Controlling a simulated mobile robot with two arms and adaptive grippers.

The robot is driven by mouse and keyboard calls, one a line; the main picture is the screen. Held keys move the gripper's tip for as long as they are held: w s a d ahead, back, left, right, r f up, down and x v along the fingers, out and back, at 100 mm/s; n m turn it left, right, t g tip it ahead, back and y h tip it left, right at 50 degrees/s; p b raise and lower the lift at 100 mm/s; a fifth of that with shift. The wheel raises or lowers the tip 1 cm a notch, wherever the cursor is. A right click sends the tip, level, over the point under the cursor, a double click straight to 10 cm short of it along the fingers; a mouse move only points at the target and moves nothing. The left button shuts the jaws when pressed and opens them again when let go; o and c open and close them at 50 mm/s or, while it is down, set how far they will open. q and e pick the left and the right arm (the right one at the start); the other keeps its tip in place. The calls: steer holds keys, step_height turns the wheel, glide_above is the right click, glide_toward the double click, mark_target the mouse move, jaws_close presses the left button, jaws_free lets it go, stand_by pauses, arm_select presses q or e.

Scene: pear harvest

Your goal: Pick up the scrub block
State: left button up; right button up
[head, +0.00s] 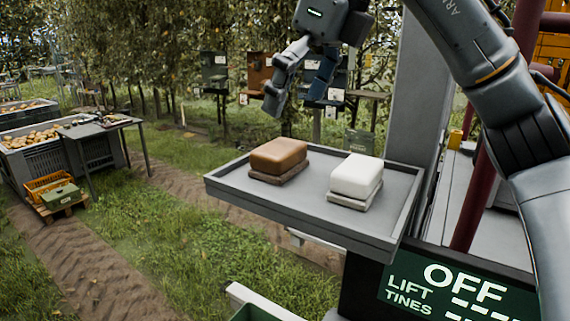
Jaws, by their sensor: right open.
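Two blocks sit side by side on a grey tray (275,213) with a raised rim. The left one is a brown block (279,156) on a thin grey-brown base. The right one is a white block (356,175) on a similar base. No label shows which is the scrub block. My right gripper (293,100) hangs above and behind the tray, fingers pointing down, open and empty. It is clear of both blocks. My left gripper is out of view.
A grey post (415,95) rises behind the tray's right side. A dark panel reading "OFF LIFT TINES" (455,290) lies below right. At left stand a small table (100,126), a fruit-filled bin (30,160) and an orange crate (48,185). Grass lies left of the tray.

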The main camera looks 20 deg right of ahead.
mark_target(281, 146)
steer(key=x, duration=0.3)
steer(key=shift+w, duration=0.1)
steer(key=shift+d+f, duration=0.55)
steer(key=shift+d, duration=0.1)
steer(key=shift+w+a+f+p, duration=0.15)
steer(key=shift+a+f+p, duration=0.05)
steer(key=shift+f+p, duration=0.2)
steer(key=shift+w+a+f+p, duration=0.2)
steer(key=shift+f+p, duration=0.1)
steer(key=shift+p, duration=0.15)
steer(key=f, duration=0.1)
steer(key=w+a+f, duration=0.1)
steer(key=f+p, duration=0.1)
steer(key=shift+w+a, duration=0.2)
steer(key=shift+a, duration=0.05)
steer(key=shift+d+f, duration=0.1)
steer(key=shift+d, duration=0.05)
steer(key=c, duration=1.1)
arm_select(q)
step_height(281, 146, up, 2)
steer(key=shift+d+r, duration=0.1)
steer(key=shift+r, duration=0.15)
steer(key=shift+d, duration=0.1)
